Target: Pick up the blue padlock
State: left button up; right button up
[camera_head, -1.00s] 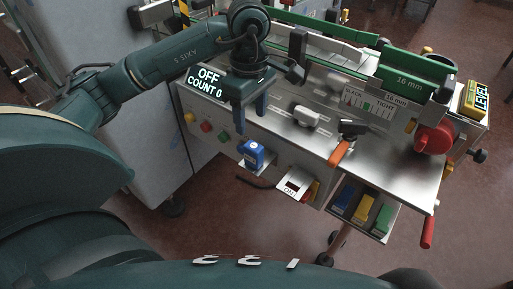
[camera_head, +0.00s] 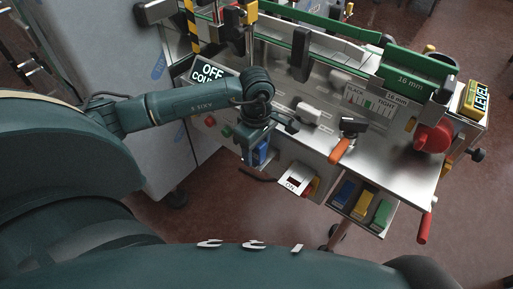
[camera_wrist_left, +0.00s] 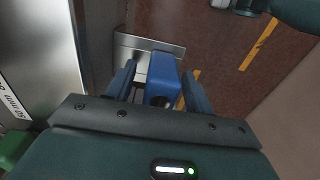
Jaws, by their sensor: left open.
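The blue padlock (camera_head: 260,153) hangs at the front edge of the steel machine table, partly covered by my left gripper in the head view. In the left wrist view the padlock (camera_wrist_left: 162,78) stands between the two fingers, in front of a small metal plate (camera_wrist_left: 140,50). My left gripper (camera_head: 256,160) is open, pointing down, with a finger on each side of the padlock. In the left wrist view the gripper (camera_wrist_left: 160,85) shows a gap beside the padlock on both sides. I see no right gripper.
A tray with blue, yellow and green blocks (camera_head: 363,205) is lower right. A red knob (camera_head: 433,138) sits at the right.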

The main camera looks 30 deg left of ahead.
pick_arm(q)
jog(key=shift+f, duration=0.15)
jog(key=c, duration=1.1)
jog(key=shift+c, duration=0.2)
